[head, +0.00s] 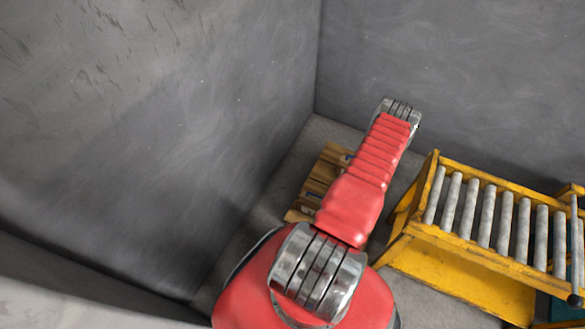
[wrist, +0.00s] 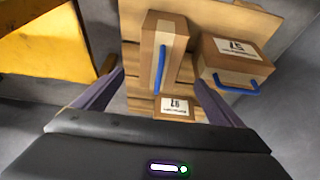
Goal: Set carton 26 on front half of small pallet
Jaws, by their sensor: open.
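In the wrist view, my gripper (wrist: 159,78) is open, with its two dark fingers spread apart and nothing clamped between them. A small brown carton (wrist: 173,105) with an upside-down white label, which may read 26, shows low between the fingers. It sits near the edge of a wooden pallet (wrist: 225,14). I cannot tell how far below the fingers it is. In the head view the pallet (head: 324,172) is partly hidden behind my red arm; the gripper is out of sight there.
A tall carton (wrist: 150,55) with a blue handle stands just beyond the small one. Another labelled carton (wrist: 238,62) with a blue handle is at the right. A yellow roller conveyor (head: 480,215) stands right of my arm. Grey walls enclose the corner.

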